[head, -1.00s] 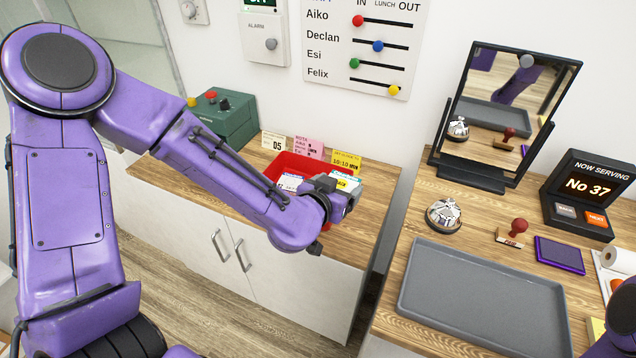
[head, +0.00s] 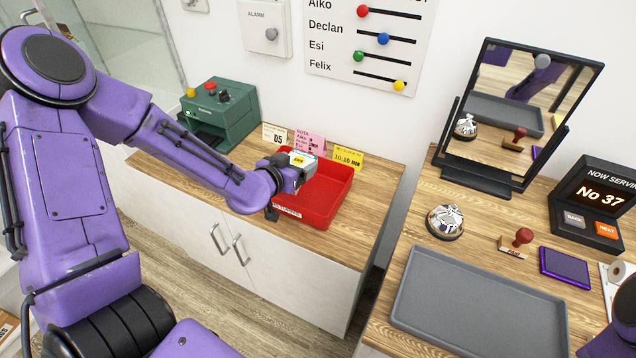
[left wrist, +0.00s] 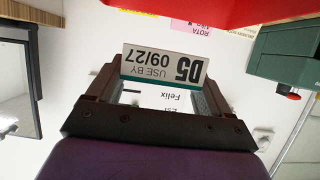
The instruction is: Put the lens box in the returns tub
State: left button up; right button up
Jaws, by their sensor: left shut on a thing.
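The lens box (head: 301,158) is a small white box with a yellow patch in the head view. In the left wrist view the box (left wrist: 160,66) shows a printed face with "USE BY 09/27", "D5" and a teal band, upside down. My left gripper (head: 292,170) is shut on it, at the left part of the red returns tub (head: 328,193). The box's height over the tub is hard to tell. The tub stands on the wooden counter, its visible floor bare; my gripper hides its left part. Its red side shows in the left wrist view (left wrist: 200,14). My right gripper is out of view.
White "D5", pink and yellow cards (head: 348,158) stand behind the tub. A green device (head: 220,115) stands to its left. Across a gap, the right counter holds a grey tray (head: 480,305), bell (head: 445,221), stamp (head: 519,242), purple pad (head: 565,267) and mirror (head: 505,115).

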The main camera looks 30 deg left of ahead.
pick_arm(q)
jog(key=w+d+f, duration=0.1)
jog(key=w+f, duration=0.1)
jog(key=w+d+f, duration=0.1)
jog(key=w+f, duration=0.1)
jog(key=w+d+f, duration=0.1)
jog(key=w+f, duration=0.1)
jog(key=f, duration=0.1)
jog(key=shift+w+d, duration=0.3)
jog(key=shift+d, duration=0.05)
notch_tip(320, 180, down, 3)
jog(key=shift+d+f, duration=0.1)
jog(key=shift+w, duration=0.15)
jog(key=shift+s+f+b, duration=0.2)
jog(key=shift+f+b, duration=0.35)
jog(key=shift+f, duration=0.05)
jog(key=o, duration=0.9)
jog(key=shift+s+f, duration=0.1)
jog(key=shift+o, duration=0.2)
jog(key=shift+r+p, duration=0.35)
jog(key=shift+p, duration=0.05)
jog(key=v, duration=1.1)
jog(key=shift+s+r, duration=0.25)
jog(key=shift+r, duration=0.25)
